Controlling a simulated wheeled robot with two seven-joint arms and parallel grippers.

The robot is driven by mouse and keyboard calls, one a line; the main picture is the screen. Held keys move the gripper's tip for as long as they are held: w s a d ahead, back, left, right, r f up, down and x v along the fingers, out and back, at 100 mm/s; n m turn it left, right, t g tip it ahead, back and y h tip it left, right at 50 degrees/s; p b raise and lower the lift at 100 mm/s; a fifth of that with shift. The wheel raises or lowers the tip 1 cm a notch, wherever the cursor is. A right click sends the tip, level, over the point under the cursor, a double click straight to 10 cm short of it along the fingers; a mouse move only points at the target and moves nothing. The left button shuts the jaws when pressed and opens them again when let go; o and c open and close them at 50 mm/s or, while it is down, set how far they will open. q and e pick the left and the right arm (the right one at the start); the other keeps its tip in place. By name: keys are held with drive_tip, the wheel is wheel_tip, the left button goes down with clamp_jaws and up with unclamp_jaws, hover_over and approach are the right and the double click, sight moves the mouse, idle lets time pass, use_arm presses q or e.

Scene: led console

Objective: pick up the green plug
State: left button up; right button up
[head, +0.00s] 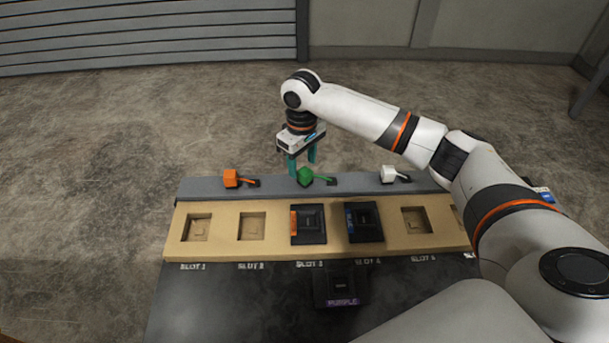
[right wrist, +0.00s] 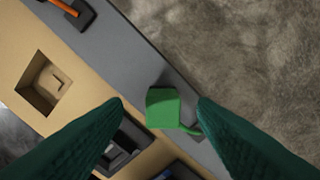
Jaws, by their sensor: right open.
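The green plug (head: 305,176) stands on the grey strip at the back of the console, between an orange plug and a white plug. Its short lead runs to the right to a small dark base. My right gripper (head: 302,168) is open just above and behind the green plug. In the right wrist view the green plug (right wrist: 163,107) shows between the two teal fingertips (right wrist: 160,103), and the fingers do not appear to be closed on it. My left gripper is not in view.
The orange plug (head: 231,178) and white plug (head: 388,174) stand on the same grey strip (head: 275,184). In front, a tan slotted board (head: 276,228) holds two black modules (head: 308,238) (head: 364,235); other slots are empty. A module marked PURPLE (head: 337,286) lies on the dark front surface.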

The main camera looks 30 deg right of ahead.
sight(304, 170)
wheel_tip(304, 170, down, 4)
drive_tip(key=shift+s+d+f, duration=0.1)
drive_tip(key=shift+d+f, duration=0.05)
drive_tip(key=shift+f, duration=0.1)
drive_tip(key=shift+c, duration=0.2)
drive_tip(key=shift+r, duration=0.1)
clamp_jaws()
